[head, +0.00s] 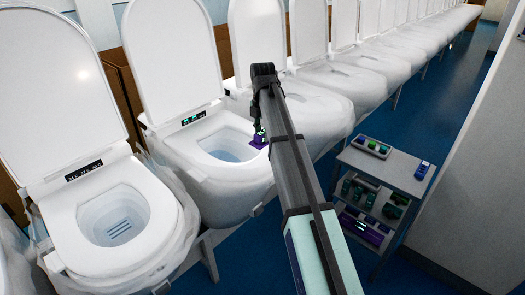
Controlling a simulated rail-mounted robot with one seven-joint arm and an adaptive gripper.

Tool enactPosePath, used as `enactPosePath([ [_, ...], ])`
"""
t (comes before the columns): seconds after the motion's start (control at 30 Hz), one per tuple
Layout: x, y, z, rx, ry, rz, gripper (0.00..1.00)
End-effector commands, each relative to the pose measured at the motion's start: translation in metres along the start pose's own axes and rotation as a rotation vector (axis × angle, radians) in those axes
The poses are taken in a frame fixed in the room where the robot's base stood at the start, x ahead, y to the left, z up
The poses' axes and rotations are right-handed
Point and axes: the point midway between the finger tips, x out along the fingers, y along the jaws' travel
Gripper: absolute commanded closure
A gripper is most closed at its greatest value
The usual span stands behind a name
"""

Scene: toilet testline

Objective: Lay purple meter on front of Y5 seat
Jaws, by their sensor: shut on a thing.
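My gripper (261,130) hangs at the end of my arm, over the right side of the second toilet's seat. It is shut on a small purple meter (258,141). The meter shows below the fingers, just right of the bowl opening. I cannot tell whether it touches the seat or hovers just above it. The second toilet's white seat (203,160) is down and its lid (172,60) is up. A dark label (193,118) sits at the back of this seat; its text is too small to read. My arm hides part of the neighbouring toilets.
Another open toilet (110,215) with a black label stands at the left. A row of plastic-wrapped toilets (385,62) runs to the back right. A grey cart (395,172) at the right holds several devices, with a blue one (422,170) on top. Blue floor is clear around it.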

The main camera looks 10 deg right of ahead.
Motion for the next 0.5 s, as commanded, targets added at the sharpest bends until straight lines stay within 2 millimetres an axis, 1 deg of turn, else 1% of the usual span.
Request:
enactPosePath([
  [0.03, 0.010, -0.002, -0.002, 0.000, 0.002, -0.003, 1.00],
  [0.1, 0.025, -0.002, -0.001, 0.001, 0.002, -0.003, 1.00],
  [0.2, 0.040, -0.001, -0.001, 0.001, 0.001, -0.002, 1.00],
  [0.5, 0.059, -0.001, 0.000, 0.001, 0.001, -0.001, 1.00],
])
